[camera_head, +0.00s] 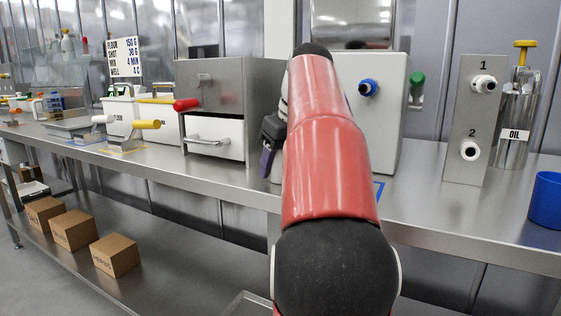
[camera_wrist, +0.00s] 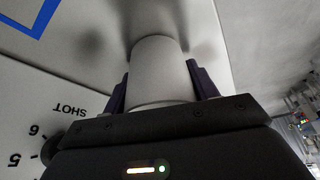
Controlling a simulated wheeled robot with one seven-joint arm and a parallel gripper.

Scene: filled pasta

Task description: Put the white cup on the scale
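The white cup (camera_wrist: 161,70) shows in the wrist view as a pale cylinder between the two dark fingers of my gripper (camera_wrist: 160,88). A finger lies against each side of it, and the gripper looks shut on it. In the head view my gripper (camera_head: 270,145) is partly behind my red arm, in front of the white machine. The cup is almost wholly hidden there. I cannot make out the scale for certain in either view.
The white machine (camera_head: 385,125) with a blue knob stands close to my gripper. Left are a grey-and-white drawer unit (camera_head: 212,105) and bins. Right are a numbered panel (camera_head: 472,120), an oil bottle (camera_head: 517,110) and a blue cup (camera_head: 546,202). The counter before the panel is clear.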

